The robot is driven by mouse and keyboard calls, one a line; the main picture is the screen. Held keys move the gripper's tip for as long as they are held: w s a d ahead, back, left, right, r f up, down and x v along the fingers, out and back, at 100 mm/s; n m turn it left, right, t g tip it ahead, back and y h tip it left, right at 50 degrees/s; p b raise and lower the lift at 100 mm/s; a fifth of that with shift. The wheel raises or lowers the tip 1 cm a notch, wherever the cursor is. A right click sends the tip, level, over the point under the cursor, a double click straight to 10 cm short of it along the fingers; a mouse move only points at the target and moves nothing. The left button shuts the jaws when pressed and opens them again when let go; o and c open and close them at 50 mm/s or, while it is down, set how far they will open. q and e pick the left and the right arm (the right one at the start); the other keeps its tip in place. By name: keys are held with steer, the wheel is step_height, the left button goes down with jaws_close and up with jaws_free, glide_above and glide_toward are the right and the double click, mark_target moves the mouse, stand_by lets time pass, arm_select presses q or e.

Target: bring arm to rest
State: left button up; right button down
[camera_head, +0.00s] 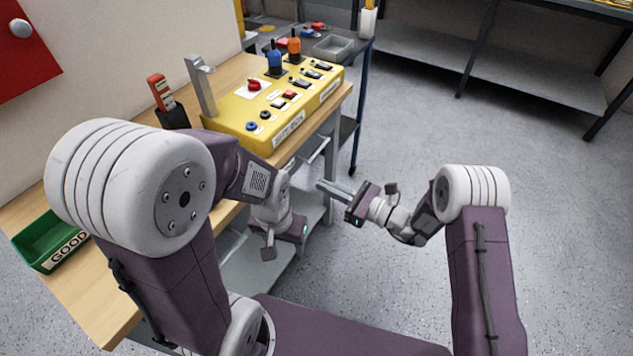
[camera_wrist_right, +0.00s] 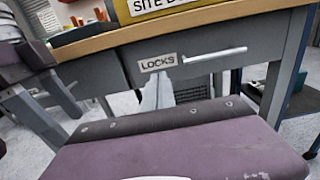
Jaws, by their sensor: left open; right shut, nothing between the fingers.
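My left gripper (camera_head: 297,230) hangs low beside the front of the workbench, below the bench top; its fingers are hard to make out, but it is open. My right gripper (camera_head: 334,188) is out over the floor to the right of the bench, its grey fingers together and empty, pointing left towards the bench front. In the right wrist view, its purple body fills the bottom and its pale fingers (camera_wrist_right: 157,93) show in front of the bench, below the drawer labelled LOCKS (camera_wrist_right: 205,62). Neither gripper touches anything that I can see.
The wooden workbench (camera_head: 228,75) carries a yellow site box (camera_head: 290,117) with switches and a green GOOD bin (camera_head: 48,240). A blue-framed cart (camera_head: 357,115) stands behind it. Open floor (camera_head: 440,130) lies to the right, with a grey shelf rack (camera_head: 480,65) at the back.

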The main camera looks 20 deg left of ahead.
steer(key=d+r+n, duration=0.3)
steer(key=d+r, duration=0.2)
steer(key=r, duration=0.4)
steer(key=s+d+n+g+h, duration=0.25)
steer(key=s+n+g, duration=0.35)
steer(key=s, duration=0.6)
steer(key=s+d+f+n+h, duration=0.4)
steer(key=s+d+f+h, duration=0.1)
steer(key=s+d+h, duration=0.2)
steer(key=d+f+n+t+h, duration=0.1)
steer(key=d+f+n+h, duration=0.25)
steer(key=d, duration=0.45)
steer(key=d+f+n+t+h, duration=0.1)
steer(key=d+f+n+h, duration=0.25)
steer(key=d, duration=0.35)
step_height(320, 180, up, 20)
steer(key=w+p, duration=0.2)
steer(key=p, duration=1.7)
steer(key=shift+d+f+n+t+h, duration=0.2)
steer(key=shift+f+n+t+h, duration=0.1)
steer(key=shift+n+h, duration=0.1)
